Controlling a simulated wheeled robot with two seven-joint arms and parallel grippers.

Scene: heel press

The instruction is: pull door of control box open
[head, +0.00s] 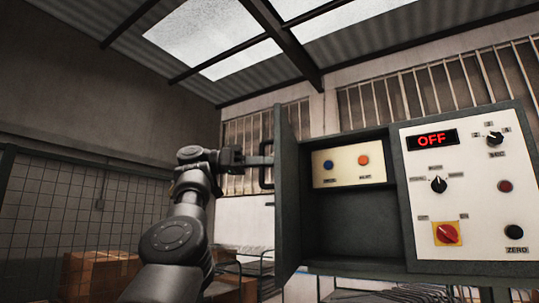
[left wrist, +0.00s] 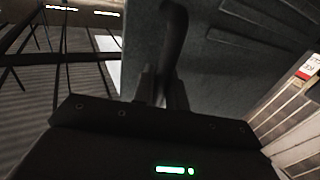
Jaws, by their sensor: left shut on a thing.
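The control box (head: 393,148) stands at the right in the head view. Its dark door (head: 287,195) is swung wide open on the left side and seen nearly edge-on. My left gripper (head: 262,160) is shut on the door handle (head: 267,177), a dark bar on the door's outer face. In the left wrist view, the handle (left wrist: 174,40) runs down between the fingers (left wrist: 162,88), with the door's face (left wrist: 235,60) behind it. My right gripper is not in view.
A white control panel (head: 470,180) with an OFF display, knobs and a red-yellow switch is right of the compartment. Cardboard boxes (head: 100,272) and a metal rack (head: 245,262) stand low behind my left arm. A mesh fence (head: 70,210) is at the far left.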

